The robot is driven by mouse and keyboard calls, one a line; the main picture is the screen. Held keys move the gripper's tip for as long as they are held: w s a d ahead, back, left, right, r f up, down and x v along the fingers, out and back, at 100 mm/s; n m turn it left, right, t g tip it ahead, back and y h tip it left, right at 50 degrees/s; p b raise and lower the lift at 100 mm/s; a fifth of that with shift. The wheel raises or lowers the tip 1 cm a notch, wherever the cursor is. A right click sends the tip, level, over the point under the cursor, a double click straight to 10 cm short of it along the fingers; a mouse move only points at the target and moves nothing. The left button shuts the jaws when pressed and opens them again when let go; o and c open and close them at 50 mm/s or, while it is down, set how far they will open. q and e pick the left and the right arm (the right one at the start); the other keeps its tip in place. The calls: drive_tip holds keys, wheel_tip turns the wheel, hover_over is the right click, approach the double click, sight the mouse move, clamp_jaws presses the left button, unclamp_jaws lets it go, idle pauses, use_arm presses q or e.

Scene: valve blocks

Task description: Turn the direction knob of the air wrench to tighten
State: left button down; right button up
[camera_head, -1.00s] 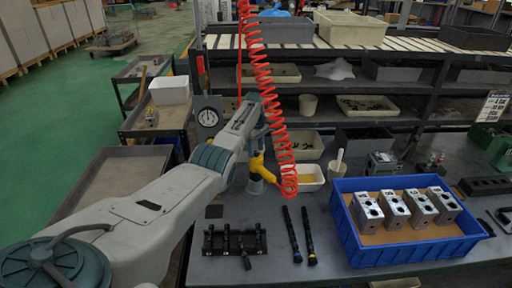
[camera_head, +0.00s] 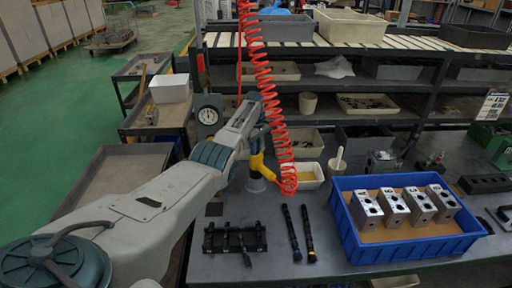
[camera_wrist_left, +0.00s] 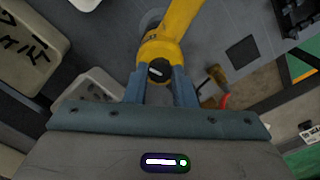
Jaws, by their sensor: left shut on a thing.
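The yellow air wrench (camera_head: 261,170) stands on the grey workbench below the red coiled hose, in a round grey holder. In the left wrist view the wrench (camera_wrist_left: 178,28) fills the top middle. Its black direction knob (camera_wrist_left: 159,71) faces the camera, with a pale mark across it. My left gripper (camera_wrist_left: 160,78) has a finger on each side of the knob and is shut on it. In the head view my left gripper (camera_head: 258,143) is at the wrench's upper end, partly hidden by my arm and the hose. My right gripper is not in view.
The red coiled hose (camera_head: 267,85) hangs close to my left wrist. A blue crate (camera_head: 352,237) with metal valve blocks stands at the right. Two black rods (camera_head: 297,232) and a black fixture (camera_head: 235,241) lie in front. A small white tray (camera_head: 309,177) is beside the wrench.

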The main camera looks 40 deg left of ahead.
use_arm(q)
drive_tip(key=m, duration=0.4)
drive_tip(key=shift+r+p, duration=0.1)
drive_tip(key=shift+p, duration=0.25)
drive_tip(key=m, duration=0.4)
drive_tip(key=shift+m, duration=0.3)
drive_tip(key=m, duration=0.4)
drive_tip(key=shift+m, duration=2.1)
drive_tip(key=c, duration=1.2)
unclamp_jaws()
